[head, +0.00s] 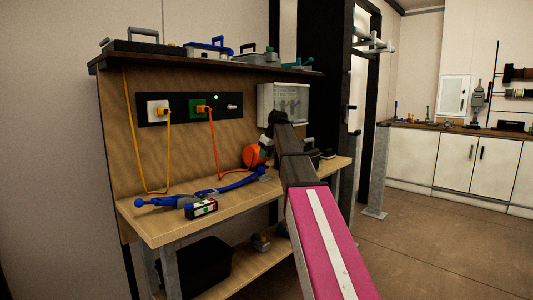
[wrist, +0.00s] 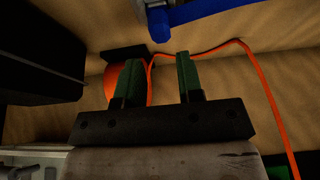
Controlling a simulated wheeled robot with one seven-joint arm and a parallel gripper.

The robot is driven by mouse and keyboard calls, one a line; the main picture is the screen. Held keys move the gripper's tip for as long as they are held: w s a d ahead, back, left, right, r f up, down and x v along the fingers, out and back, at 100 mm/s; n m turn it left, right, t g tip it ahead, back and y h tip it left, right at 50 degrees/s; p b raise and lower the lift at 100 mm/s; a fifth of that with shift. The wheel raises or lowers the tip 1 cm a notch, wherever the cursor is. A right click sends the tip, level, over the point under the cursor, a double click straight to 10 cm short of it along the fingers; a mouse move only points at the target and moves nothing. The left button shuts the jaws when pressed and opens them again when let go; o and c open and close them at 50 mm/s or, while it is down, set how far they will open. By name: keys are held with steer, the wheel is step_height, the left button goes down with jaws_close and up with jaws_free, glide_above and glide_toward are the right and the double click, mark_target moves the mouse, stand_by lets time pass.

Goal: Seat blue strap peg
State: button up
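A long blue strap-like piece (head: 232,186) lies across the workbench top, with a rounded end near the left. I cannot make out a separate peg or its seat. In the wrist view, a blue piece (wrist: 205,14) with a rounded end crosses the top edge, beyond my fingertips and apart from them. My gripper (wrist: 157,68) has two green fingers spread apart, with only the wooden surface and orange cord seen between them. In the head view my arm reaches over the right part of the bench, and its fingers are hard to make out there.
An orange reel (head: 252,155) stands at the back of the bench; orange cord (wrist: 262,95) runs near my fingers. A dark panel (head: 180,108) holds plugged yellow and orange cords. A small device (head: 201,209) lies at the front. The bench's front left (head: 150,226) is clear.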

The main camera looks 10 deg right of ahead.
mark_target(260, 166)
steer(key=x, duration=0.7)
steer(key=c, duration=0.6)
steer(key=shift+o, duration=0.2)
steer(key=shift+r, duration=2.05)
steer(key=shift+s+d, duration=0.1)
steer(key=shift+s, duration=0.05)
